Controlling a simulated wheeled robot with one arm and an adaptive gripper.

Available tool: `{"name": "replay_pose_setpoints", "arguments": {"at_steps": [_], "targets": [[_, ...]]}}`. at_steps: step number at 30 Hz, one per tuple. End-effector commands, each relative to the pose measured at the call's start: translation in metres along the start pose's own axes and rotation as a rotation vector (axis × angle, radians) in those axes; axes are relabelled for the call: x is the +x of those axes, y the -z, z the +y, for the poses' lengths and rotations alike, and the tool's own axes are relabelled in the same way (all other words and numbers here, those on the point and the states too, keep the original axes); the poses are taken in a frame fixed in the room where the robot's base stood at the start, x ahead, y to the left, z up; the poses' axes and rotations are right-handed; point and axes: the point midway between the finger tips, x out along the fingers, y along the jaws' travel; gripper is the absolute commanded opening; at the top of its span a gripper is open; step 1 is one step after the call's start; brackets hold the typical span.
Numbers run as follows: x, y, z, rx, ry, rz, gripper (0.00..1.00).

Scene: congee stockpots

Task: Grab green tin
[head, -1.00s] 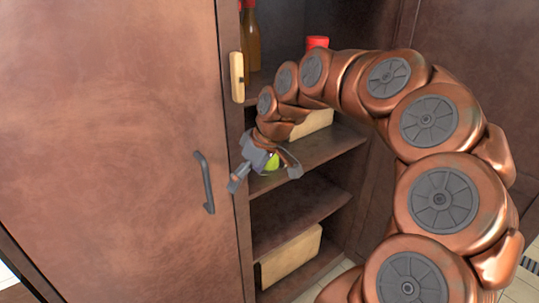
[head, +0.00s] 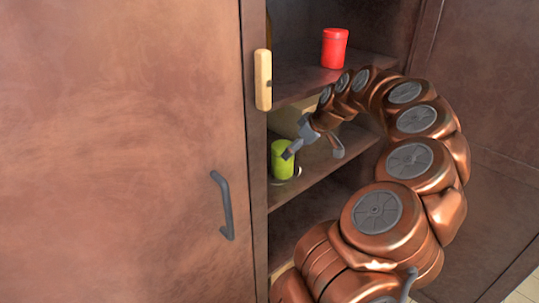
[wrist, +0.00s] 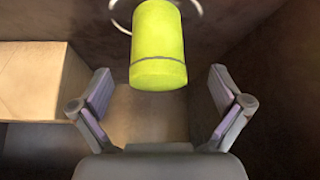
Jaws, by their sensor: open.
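The green tin (head: 283,160) stands on a middle shelf of the open cupboard, near its left side, in the head view. In the wrist view the green tin (wrist: 158,48) is at the top centre, ahead of my gripper and roughly in line with the gap between the fingers. My gripper (wrist: 160,103) is open and empty, with one finger on each side of the gap. In the head view my gripper (head: 314,152) is just right of the tin, and one finger overlaps the tin's upper right edge. I cannot tell whether they touch.
A red tin (head: 335,48) stands on the shelf above. A tan box (wrist: 40,95) is left of my gripper in the wrist view. The cupboard door (head: 130,150) with a grey handle (head: 222,205) is at the left. A pale ring (wrist: 125,12) shows behind the tin.

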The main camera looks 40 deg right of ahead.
Motion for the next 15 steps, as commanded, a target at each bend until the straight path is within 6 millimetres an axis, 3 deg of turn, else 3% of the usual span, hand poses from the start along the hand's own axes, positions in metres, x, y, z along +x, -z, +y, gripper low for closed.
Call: {"name": "replay_pose_setpoints", "arguments": {"at_steps": [15], "targets": [[0.041, 0.004, -0.003, -0.013, 0.007, -0.001, 1.0]]}}
